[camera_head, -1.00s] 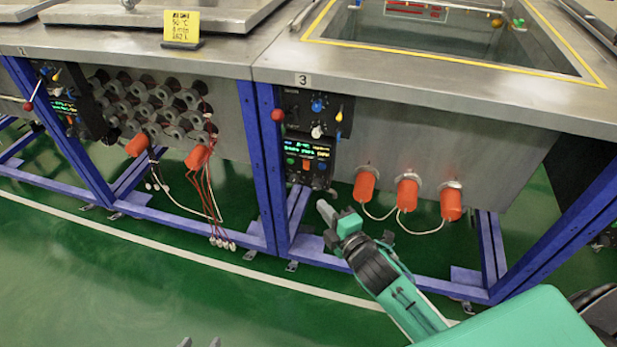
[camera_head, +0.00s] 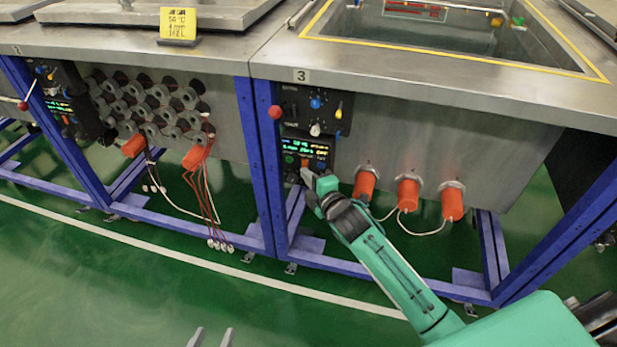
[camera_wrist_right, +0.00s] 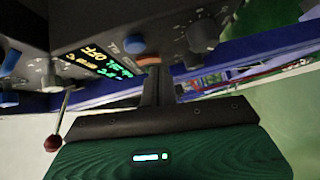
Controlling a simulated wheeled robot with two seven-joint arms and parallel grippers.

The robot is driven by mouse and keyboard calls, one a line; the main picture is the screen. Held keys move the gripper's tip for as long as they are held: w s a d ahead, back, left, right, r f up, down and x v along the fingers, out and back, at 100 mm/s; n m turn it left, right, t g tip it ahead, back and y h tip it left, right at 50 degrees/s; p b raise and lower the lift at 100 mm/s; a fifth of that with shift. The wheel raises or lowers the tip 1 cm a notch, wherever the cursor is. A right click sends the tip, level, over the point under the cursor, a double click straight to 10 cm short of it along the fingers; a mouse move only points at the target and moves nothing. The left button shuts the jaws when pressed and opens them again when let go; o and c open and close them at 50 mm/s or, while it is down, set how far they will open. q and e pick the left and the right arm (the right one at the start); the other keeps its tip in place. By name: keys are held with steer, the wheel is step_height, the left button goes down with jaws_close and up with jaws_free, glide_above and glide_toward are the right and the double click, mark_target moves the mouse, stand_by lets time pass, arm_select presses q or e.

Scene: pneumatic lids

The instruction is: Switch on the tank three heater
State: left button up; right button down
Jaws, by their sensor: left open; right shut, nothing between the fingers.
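The tank three control panel (camera_head: 306,118) is a dark box on the blue frame below the "3" label. It has a lit display (camera_head: 306,145), which also shows in the right wrist view (camera_wrist_right: 95,62) with yellow text that looks like "OFF". A green button (camera_head: 289,160) sits below the display; an orange button (camera_wrist_right: 148,60) is by the fingertips in the right wrist view. My right gripper (camera_head: 307,177) is shut and empty, its tip at the panel's lower part; contact cannot be told. My left gripper (camera_head: 211,337) is open and empty at the bottom edge.
Orange-capped heater fittings (camera_head: 408,192) with white cables hang from tank three, right of my right gripper. A red-ball lever (camera_head: 276,112) is at the panel's left. Another panel (camera_head: 62,105) belongs to the neighbouring tank. The green floor in front is clear.

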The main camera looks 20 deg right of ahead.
steer(key=shift+w, duration=0.15)
arm_select(q)
steer(key=shift+d, duration=0.1)
arm_select(e)
steer(key=shift+d, duration=0.1)
arm_select(q)
steer(key=shift+d+r+t+h, duration=0.15)
steer(key=shift+d+t+h, duration=0.05)
steer(key=shift+t+h, duration=0.1)
arm_select(e)
steer(key=shift+w+d, duration=0.1)
arm_select(q)
steer(key=shift+s+a, duration=0.1)
